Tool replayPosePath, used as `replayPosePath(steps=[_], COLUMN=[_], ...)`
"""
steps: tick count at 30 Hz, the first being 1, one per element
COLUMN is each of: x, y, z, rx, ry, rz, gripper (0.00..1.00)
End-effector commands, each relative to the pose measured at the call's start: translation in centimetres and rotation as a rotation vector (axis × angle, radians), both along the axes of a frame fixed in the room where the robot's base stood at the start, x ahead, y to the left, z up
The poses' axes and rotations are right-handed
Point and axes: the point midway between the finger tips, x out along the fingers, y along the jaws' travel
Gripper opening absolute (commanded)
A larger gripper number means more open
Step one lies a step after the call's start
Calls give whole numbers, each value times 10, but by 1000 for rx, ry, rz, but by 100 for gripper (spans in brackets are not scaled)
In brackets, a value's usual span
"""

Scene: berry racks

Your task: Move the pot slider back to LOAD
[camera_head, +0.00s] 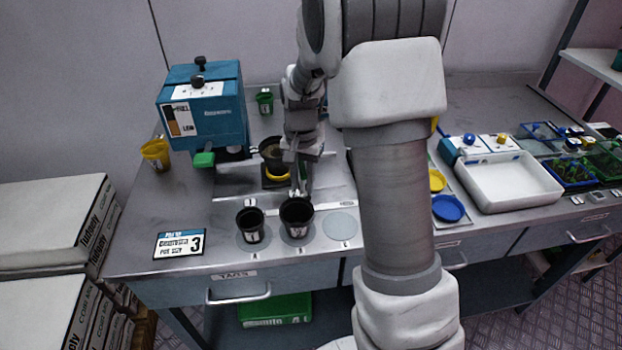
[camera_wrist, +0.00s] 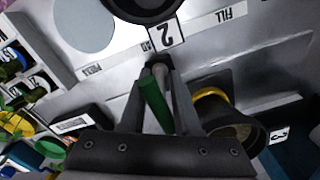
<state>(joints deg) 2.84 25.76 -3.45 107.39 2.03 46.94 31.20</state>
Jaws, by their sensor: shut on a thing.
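The pot slider's yellow ring (camera_head: 279,174) holds a dark, soil-filled pot (camera_head: 271,150) beside the blue machine (camera_head: 207,108). In the wrist view, the yellow ring (camera_wrist: 211,92) and pot (camera_wrist: 235,122) are to the right of my fingers. My gripper (camera_head: 299,188) is low over the bench just right of the ring. Its fingertips (camera_wrist: 159,68) are closed around a slim rod with a green length (camera_wrist: 155,104) between the fingers. I cannot tell how this rod joins the slider. A label strip (camera_wrist: 232,16) reading FILL lies on the bench. No LOAD mark is readable.
Two dark pots (camera_head: 250,226) (camera_head: 297,217) stand in front on round pads; the third pad (camera_head: 341,225) is empty. A sign (camera_head: 181,244) with a 3 lies front left. A green lever (camera_head: 204,159) hangs from the machine. A white tray (camera_head: 507,181) is right.

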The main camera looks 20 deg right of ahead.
Motion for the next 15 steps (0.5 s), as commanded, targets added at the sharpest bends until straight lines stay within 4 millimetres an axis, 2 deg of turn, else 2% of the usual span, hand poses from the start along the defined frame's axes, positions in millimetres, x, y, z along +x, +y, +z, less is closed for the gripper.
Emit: replayPosePath(steps=[3,4,6,15], x=[1,1,1,0], y=[-1,-1,-1,-1], z=[1,1,1,1], rx=[0,0,0,0], ry=[-3,-3,-3,-1], rz=[-6,-6,-5,-2], gripper=[0,33,45,47])
